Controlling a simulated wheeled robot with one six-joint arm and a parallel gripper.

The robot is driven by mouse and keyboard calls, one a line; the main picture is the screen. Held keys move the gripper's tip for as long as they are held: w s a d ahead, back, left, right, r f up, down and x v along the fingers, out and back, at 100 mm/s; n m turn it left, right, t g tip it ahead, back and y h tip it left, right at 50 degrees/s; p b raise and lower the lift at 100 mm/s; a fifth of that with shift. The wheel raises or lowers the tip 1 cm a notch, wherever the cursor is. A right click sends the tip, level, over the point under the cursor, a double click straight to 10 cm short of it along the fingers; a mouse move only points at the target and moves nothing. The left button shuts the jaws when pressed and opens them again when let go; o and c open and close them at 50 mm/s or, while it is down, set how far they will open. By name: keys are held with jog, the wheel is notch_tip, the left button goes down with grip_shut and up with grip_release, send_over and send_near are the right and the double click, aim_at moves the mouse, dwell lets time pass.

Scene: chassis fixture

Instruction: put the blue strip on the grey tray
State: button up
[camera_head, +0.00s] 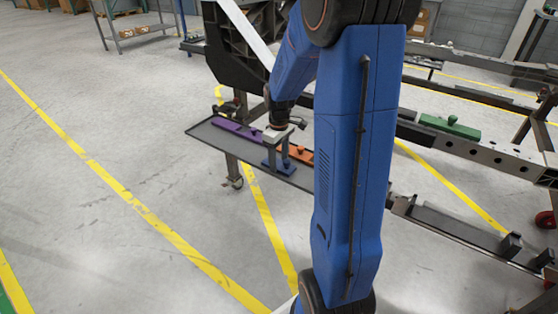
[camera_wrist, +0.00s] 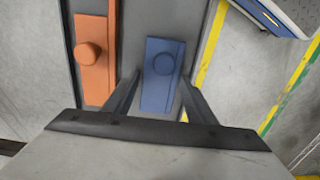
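The blue strip (camera_wrist: 161,75) has a round knob and lies on the grey tray (camera_wrist: 133,30), beside the orange strip (camera_wrist: 93,60). In the head view the blue strip (camera_head: 283,168) lies near the tray's front edge, partly hidden by my gripper. My gripper (camera_wrist: 160,80) is low over the tray, its two fingers spread on either side of the blue strip. The fingers look apart from the knob; whether they touch the strip's sides is hard to tell. The grey tray (camera_head: 205,133) shows its left end in the head view.
A purple strip (camera_head: 236,131) and the orange strip (camera_head: 306,157) also lie on the tray. A green part (camera_head: 449,126) rests on the chassis frame at right. My blue arm hides the tray's right part. Open floor with yellow lines lies at left.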

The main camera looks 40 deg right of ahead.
aim_at(279, 164)
notch_tip(279, 164, up, 12)
jog(key=s+a+r+m+t, duration=0.2)
jog(key=s+a+r, duration=0.4)
jog(key=s+a, duration=0.5)
jog(key=s+a+m+t, duration=0.1)
jog(key=s+a, duration=0.2)
jog(key=s, duration=0.3)
jog(key=s+a+f+m+t, duration=0.1)
jog(key=s+a, duration=0.2)
jog(key=s, duration=0.4)
jog(key=shift+s+a+f+t, duration=0.25)
jog(key=shift+s+a+t, duration=0.05)
jog(key=shift+a+t, duration=0.1)
